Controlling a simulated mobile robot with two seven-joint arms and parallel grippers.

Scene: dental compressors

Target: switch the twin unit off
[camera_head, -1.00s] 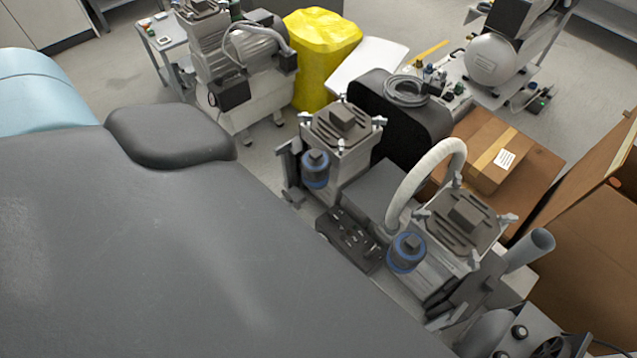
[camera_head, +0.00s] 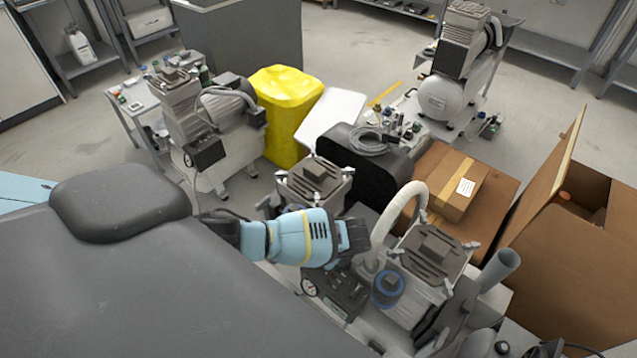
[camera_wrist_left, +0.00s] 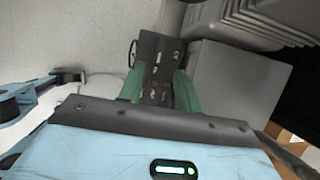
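The twin unit has two grey ribbed compressor heads, one (camera_head: 315,178) behind my left arm and one (camera_head: 432,250) to its right. Its dark switch panel (camera_head: 342,293) sits low between them, partly covered by my left wrist in the head view. In the left wrist view the panel (camera_wrist_left: 157,62) shows several small switches or lights, too small to read. My left gripper (camera_wrist_left: 160,92) has its two green fingers apart, pointing at the panel with nothing between them; contact cannot be told. In the head view its fingertips are hidden. My right gripper is not in view.
A curved white hose (camera_head: 397,215) rises close to the right of my left wrist. A grey box-shaped housing (camera_wrist_left: 235,85) stands beside the panel. A black tank (camera_head: 368,165), a cardboard box (camera_head: 455,188) and a yellow bin (camera_head: 290,110) are behind.

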